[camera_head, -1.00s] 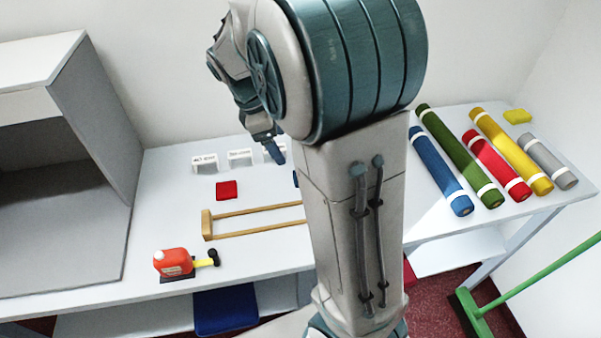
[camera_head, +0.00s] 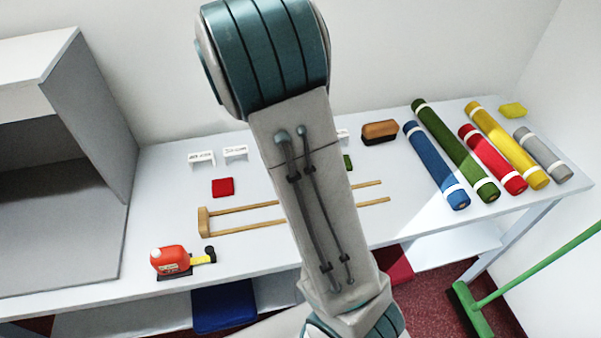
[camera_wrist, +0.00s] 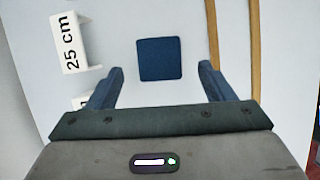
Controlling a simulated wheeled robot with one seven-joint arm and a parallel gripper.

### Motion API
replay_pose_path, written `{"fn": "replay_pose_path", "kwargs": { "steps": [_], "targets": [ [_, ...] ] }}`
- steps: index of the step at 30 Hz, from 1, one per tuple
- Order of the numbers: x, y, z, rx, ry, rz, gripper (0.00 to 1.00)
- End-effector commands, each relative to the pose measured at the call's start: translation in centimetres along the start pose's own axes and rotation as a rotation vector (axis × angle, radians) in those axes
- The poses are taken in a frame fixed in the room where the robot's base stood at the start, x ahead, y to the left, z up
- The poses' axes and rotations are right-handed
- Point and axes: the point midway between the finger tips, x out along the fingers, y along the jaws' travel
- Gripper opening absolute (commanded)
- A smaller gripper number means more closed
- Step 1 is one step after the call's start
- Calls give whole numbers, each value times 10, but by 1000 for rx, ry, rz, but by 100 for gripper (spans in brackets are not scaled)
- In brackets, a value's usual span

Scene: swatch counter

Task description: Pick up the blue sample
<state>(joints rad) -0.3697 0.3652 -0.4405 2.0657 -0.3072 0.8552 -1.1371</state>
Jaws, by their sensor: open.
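The blue sample (camera_wrist: 160,59) is a small dark blue square lying flat on the white counter in the wrist view. My gripper (camera_wrist: 160,80) is open, with one finger on each side below the sample in the picture. The sample lies just beyond the fingertips, roughly centred between them, and nothing is held. In the head view my arm hides the sample and the gripper.
A white "25 cm" label (camera_wrist: 74,45) stands left of the sample; wooden rails (camera_wrist: 212,40) run to its right. In the head view, a red sample (camera_head: 223,187), an orange tape measure (camera_head: 170,260), a brown brush (camera_head: 380,131) and rolled fabrics (camera_head: 435,165) lie on the counter.

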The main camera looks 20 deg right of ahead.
Motion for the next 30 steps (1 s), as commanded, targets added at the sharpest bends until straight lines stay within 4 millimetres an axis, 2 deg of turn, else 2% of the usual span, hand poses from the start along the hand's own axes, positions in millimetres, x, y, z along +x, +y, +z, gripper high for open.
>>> {"fn": "replay_pose_path", "kwargs": {
  "steps": [3, 6, 13, 14, 18, 19, 30],
  "targets": [
    [18, 0, 0, 0, 0, -1, 75],
    [26, 0, 0, 0, 1, 0, 75],
    [27, 1, 0, 0, 2, 2, 75],
    [27, 1, 0, 0, 2, 2, 73],
    [27, 1, -1, 0, 2, 2, 34],
    [27, 1, -1, 0, 2, 3, 28],
    [25, 1, 0, 0, 3, 3, 28]
  ]
}}
